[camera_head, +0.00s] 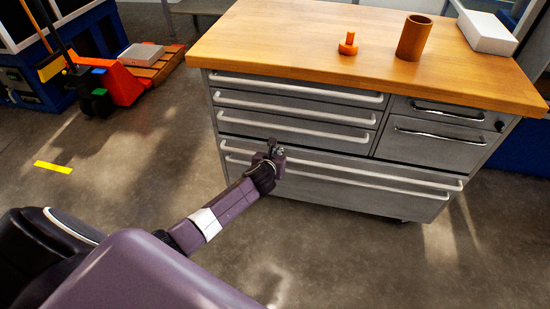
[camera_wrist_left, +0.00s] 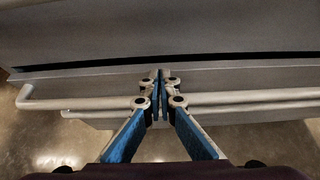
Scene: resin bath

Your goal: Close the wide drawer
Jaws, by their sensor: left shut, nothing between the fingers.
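The wide drawer (camera_head: 380,173) spans the lower part of the grey cabinet and has a long pale bar handle. In the left wrist view its handle (camera_wrist_left: 80,103) runs across the picture, and a dark gap shows along the top of the drawer front (camera_wrist_left: 240,77), so it seems slightly open. My left gripper (camera_head: 275,148) is shut and empty in front of the drawer, left of its middle. In the left wrist view the closed fingertips (camera_wrist_left: 160,76) overlap the handle and drawer front; I cannot tell whether they touch. My right gripper is not in view.
Another wide handle (camera_head: 350,184) lies just below. Narrower drawers (camera_head: 295,103) sit above, with smaller ones (camera_head: 430,139) at right. The wooden top (camera_head: 290,40) bears an orange part (camera_head: 348,45), a brown cylinder (camera_head: 413,38) and a white box (camera_head: 486,32). Floor in front is clear.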

